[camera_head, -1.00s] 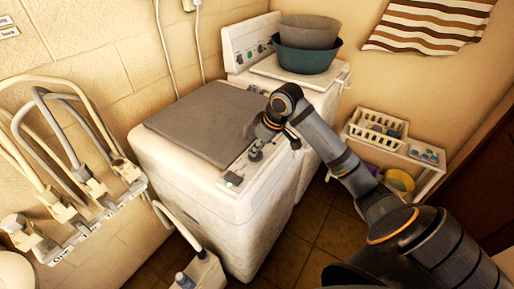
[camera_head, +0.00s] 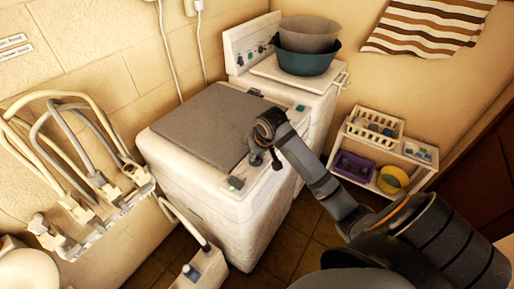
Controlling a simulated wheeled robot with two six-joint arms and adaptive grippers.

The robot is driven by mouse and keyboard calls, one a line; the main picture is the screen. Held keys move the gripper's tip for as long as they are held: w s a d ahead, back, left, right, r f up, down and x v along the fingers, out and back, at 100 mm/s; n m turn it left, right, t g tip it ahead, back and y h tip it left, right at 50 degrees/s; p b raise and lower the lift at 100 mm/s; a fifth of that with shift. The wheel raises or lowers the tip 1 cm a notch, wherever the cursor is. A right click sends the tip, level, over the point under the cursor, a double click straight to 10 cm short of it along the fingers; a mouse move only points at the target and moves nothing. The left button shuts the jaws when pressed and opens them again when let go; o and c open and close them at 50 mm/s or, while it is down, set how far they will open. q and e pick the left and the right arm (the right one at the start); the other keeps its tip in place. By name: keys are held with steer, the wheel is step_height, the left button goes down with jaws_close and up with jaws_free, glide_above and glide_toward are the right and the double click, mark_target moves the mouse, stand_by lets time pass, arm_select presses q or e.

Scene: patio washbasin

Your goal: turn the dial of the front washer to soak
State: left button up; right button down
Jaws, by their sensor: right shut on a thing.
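The front washer (camera_head: 228,217) is a white machine with a grey lid (camera_head: 205,125). Its control strip runs along the right side of the lid, with a small dark control (camera_head: 234,183) at the near end and another green-dark one (camera_head: 300,108) at the far end. My right gripper (camera_head: 259,160) is over the middle of this strip, pointing down and shut on the dial there. The gripper and wrist hide the dial, so its pointer and the soak mark cannot be read. My left gripper is not in view.
A second washer (camera_head: 308,85) stands behind, with two stacked basins (camera_head: 307,60) on top. A white shelf (camera_head: 412,152) with baskets is at the right. Hoses and taps (camera_head: 80,215) line the left wall. A box-shaped white thing (camera_head: 206,272) stands in front.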

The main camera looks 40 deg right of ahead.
mark_target(259, 169)
steer(key=shift+r+m+h+p, duration=0.15)
steer(key=shift+m+h+p, duration=0.25)
steer(key=shift+m+p, duration=0.5)
steer(key=c, duration=1.3)
jaws_free()
steer(key=shift+c, duration=0.2)
steer(key=shift+r, duration=0.15)
steer(key=v, duration=0.7)
